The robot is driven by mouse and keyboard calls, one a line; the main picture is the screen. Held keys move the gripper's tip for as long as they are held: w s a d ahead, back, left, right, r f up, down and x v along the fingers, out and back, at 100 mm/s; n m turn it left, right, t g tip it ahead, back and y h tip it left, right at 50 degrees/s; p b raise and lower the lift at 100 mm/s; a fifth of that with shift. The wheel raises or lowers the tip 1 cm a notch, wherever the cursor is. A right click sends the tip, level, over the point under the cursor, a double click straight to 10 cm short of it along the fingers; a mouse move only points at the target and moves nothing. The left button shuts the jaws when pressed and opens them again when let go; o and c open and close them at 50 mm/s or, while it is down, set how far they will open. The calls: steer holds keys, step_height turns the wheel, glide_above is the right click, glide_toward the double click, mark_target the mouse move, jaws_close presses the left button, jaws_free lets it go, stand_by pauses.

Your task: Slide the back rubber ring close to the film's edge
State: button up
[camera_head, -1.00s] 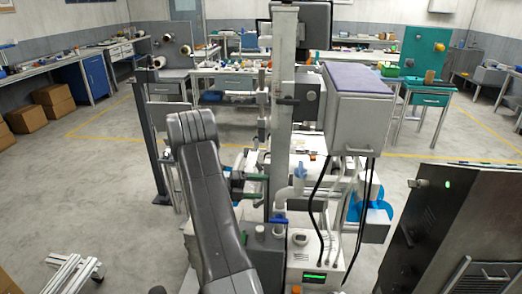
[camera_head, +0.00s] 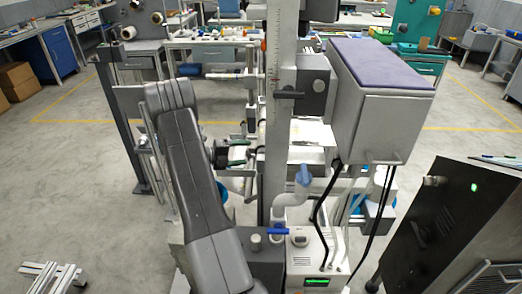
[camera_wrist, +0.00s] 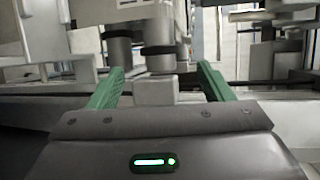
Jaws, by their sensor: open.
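My gripper (camera_wrist: 161,76) is open, its two green fingers spread left and right in the wrist view. Between and beyond the fingers stand grey cylinders with dark bands: one dark band (camera_wrist: 158,50) is near the middle and another dark part (camera_wrist: 118,33) is further left. I cannot tell for sure which is the back rubber ring, or whether a finger touches either. In the head view my green gripper (camera_head: 238,153) is small, beside the machine's column and partly hidden by my arm. The film's edge cannot be made out.
The machine's tall grey column (camera_head: 278,130) stands just right of my gripper. A grey box with a purple top (camera_head: 372,62) and black hanging cables are further right. A dark cabinet (camera_head: 445,215) stands at the right. Open floor lies to the left.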

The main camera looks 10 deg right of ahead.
mark_target(257, 152)
steer(key=p+x, duration=0.1)
steer(key=x, duration=0.7)
steer(key=shift+d, duration=0.15)
steer(key=c, duration=1.4)
steer(key=shift+o, duration=0.2)
steer(key=shift+w+d+b, duration=0.15)
steer(key=shift+w, duration=0.7)
steer(key=shift+w+d+b, duration=0.15)
steer(key=shift+w, duration=0.65)
steer(key=o, duration=1.4)
steer(key=shift+c, duration=0.2)
